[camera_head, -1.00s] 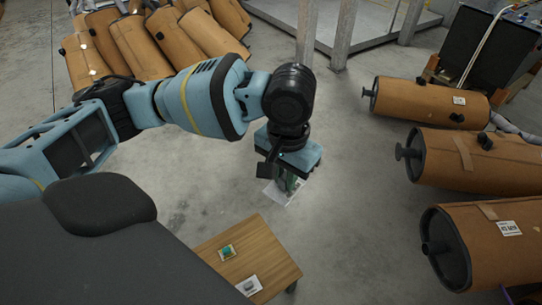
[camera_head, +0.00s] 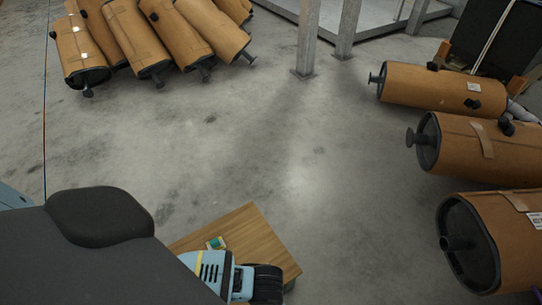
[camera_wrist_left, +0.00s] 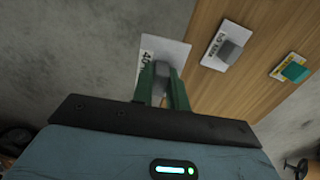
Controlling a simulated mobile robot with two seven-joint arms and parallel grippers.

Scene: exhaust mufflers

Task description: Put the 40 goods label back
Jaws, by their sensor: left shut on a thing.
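The 40 goods label (camera_wrist_left: 152,52) is a white card with dark print starting "40" and a grey block on it, seen in the left wrist view. My left gripper (camera_wrist_left: 163,82) has green fingers shut on this grey block. The card is beside the edge of the wooden table (camera_wrist_left: 222,80), with grey floor behind it. In the head view, my arm covers the table's near part, and the gripper and its label are hidden. My right gripper is in neither view.
On the table lie a white card with a grey block (camera_wrist_left: 222,46) and a card with a teal block (camera_wrist_left: 290,69). The table (camera_head: 255,235) is small. Brown mufflers lie at the right (camera_head: 490,145) and back left (camera_head: 135,40). The middle floor is clear.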

